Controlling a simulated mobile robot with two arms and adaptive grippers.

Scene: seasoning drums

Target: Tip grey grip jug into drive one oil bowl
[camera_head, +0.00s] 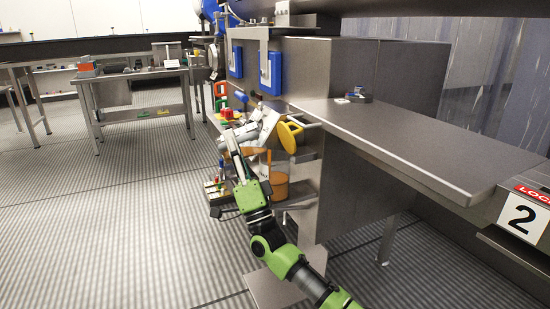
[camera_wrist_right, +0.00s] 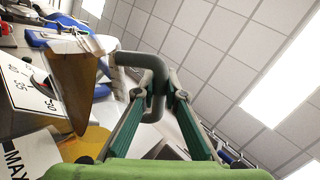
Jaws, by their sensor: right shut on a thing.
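My right gripper (camera_head: 233,146) is at the side of the steel unit, at the end of the green arm. In the right wrist view, its two fingers (camera_wrist_right: 158,100) are shut on the grey grip of the jug (camera_wrist_right: 142,60). The jug's brown, see-through-looking body (camera_wrist_right: 77,88) lies to the left of the fingers, clear of them. In the head view, pale and grey parts overlap around the gripper, so the jug's outline and tilt are hard to tell. I cannot pick out the drive one oil bowl for certain. My left gripper is not in view.
A yellow round part (camera_head: 288,138) and an orange drum (camera_head: 279,187) are close to the right of my gripper. The steel counter (camera_head: 395,140) juts out to the right. A steel table (camera_head: 145,75) stands at the back left. The striped floor (camera_head: 100,230) is open at left.

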